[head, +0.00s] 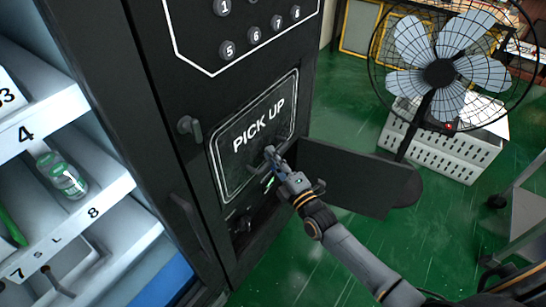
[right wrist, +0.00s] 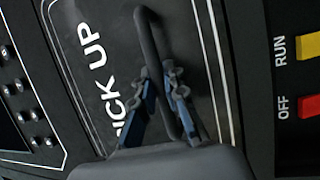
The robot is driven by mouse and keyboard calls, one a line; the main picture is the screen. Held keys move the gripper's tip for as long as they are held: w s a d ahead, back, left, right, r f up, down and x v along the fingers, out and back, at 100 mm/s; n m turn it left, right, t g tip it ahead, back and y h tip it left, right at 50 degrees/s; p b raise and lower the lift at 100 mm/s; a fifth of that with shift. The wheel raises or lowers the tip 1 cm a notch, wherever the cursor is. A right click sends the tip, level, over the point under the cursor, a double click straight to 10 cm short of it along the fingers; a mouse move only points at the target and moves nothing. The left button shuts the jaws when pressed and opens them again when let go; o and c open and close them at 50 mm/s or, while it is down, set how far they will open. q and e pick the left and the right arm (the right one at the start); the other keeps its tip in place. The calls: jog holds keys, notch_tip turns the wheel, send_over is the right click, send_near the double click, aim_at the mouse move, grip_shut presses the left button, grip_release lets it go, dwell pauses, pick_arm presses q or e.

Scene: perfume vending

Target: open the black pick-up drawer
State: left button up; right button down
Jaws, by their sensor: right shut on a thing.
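The black pick-up drawer (head: 237,165) has white "PICK UP" lettering on its front. It is low on the dark vending machine, and its front looks about flush with the cabinet. A dark bar handle (right wrist: 151,42) stands out from its front in the right wrist view. My right gripper (head: 271,153) is at the lower part of the drawer front in the head view. Its fingers are shut around the handle in the right wrist view (right wrist: 172,78), one on each side of the bar. The gripper hides part of the handle in the head view. My left gripper is out of view.
A dark panel (head: 355,170) juts out right of the machine behind my arm. A fan (head: 438,72) stands by a white crate (head: 455,150) at the upper right. Yellow RUN (right wrist: 310,46) and red OFF (right wrist: 310,106) buttons show in the wrist view.

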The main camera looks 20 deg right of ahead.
jog(key=s+d+p, duration=0.7)
jog(key=s+d, duration=0.9)
jog(key=s, duration=0.4)
jog(key=shift+s, duration=0.4)
jog(key=shift+f, duration=0.1)
jog(key=c, duration=1.4)
grip_release()
jog(key=shift+o, duration=0.2)
jog(key=v, duration=1.2)
